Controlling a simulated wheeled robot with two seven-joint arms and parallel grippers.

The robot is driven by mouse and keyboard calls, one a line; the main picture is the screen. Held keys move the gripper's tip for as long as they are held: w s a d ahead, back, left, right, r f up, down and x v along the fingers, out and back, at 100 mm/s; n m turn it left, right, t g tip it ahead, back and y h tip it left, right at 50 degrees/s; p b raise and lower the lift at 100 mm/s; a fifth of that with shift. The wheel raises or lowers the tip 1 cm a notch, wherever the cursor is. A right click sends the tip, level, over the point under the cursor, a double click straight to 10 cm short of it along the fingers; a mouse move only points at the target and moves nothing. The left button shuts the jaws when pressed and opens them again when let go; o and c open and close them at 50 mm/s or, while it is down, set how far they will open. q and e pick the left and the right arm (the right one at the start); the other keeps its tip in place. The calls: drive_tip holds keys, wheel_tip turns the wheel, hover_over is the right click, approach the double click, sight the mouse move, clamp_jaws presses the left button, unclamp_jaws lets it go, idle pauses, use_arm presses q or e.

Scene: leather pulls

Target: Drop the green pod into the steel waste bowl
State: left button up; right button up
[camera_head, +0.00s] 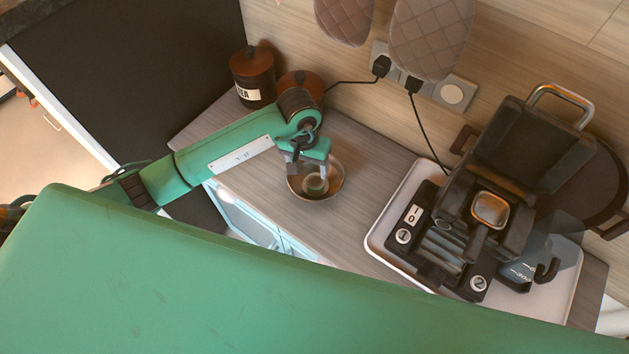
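The steel waste bowl (335,189) stands on the wooden counter, at the middle of the head view. A small round pod with a pale greenish rim (316,184) shows inside the bowl, low down; its side is partly hidden. My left gripper (309,172) points down over the bowl from the left. Its two fingers are apart, with the pod below and between them. I see no clear contact between the fingers and the pod. My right gripper is not in view.
A black coffee machine (436,237) with its lid raised stands on a white tray (378,232) to the right. Two dark canisters, one labelled tea (250,92), stand behind my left arm. Quilted mitts (430,38) hang above sockets. Counter between bowl and tray is clear.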

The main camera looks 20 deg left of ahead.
use_arm(q)
drive_tip(key=shift+r, duration=0.3)
wheel_tip(320, 180, up, 13)
drive_tip(key=a+b, duration=0.1)
drive_tip(key=b, duration=0.4)
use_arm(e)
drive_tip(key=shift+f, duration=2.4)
use_arm(q)
drive_tip(key=shift+r, duration=0.1)
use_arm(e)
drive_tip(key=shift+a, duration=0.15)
